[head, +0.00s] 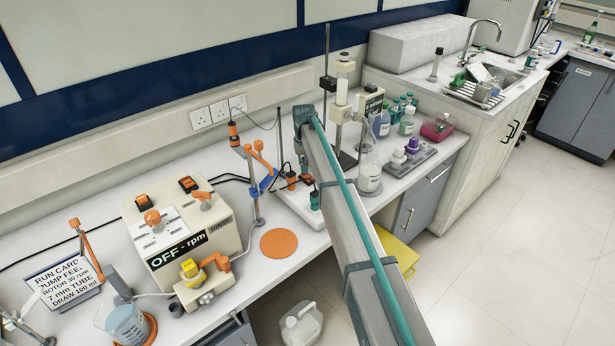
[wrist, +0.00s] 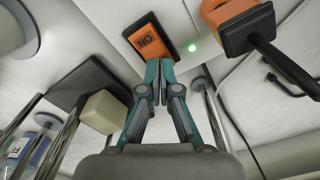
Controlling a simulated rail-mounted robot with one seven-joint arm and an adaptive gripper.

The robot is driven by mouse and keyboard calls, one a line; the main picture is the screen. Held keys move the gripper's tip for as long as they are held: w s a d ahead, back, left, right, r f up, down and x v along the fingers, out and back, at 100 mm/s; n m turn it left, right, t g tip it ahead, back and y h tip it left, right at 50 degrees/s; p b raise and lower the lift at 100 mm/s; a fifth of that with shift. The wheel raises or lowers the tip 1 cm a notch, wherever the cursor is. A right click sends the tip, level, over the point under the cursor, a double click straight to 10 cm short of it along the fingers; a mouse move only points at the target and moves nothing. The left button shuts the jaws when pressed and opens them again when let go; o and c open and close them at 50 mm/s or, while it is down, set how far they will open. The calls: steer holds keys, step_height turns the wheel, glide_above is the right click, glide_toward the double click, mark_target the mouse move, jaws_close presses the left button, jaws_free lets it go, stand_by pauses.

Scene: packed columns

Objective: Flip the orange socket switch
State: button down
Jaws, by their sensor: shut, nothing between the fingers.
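The orange socket switch (wrist: 150,42) sits in a black frame on a white housing in the wrist view. Its face carries a dark ON label, upside down in this view, and a small green light (wrist: 191,48) glows beside it. My gripper (wrist: 157,88) is shut and empty. Its teal and grey fingertips are at the near edge of the switch; I cannot tell whether they touch it. In the head view my arm covers much of the area around the gripper, and I cannot make out the switch there for certain.
An orange and black plug-like part (wrist: 245,28) stands close right of the switch, with a dark cable near it. In the head view, a pump box (head: 180,230) with orange switches stands left. Bottles, including a clear one (head: 370,172), stand right of my arm.

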steer(key=shift+f, duration=0.55)
steer(key=shift+r, duration=0.1)
steer(key=shift+r+p, duration=1.4)
steer(key=shift+r, duration=2.05)
steer(key=shift+d, duration=0.1)
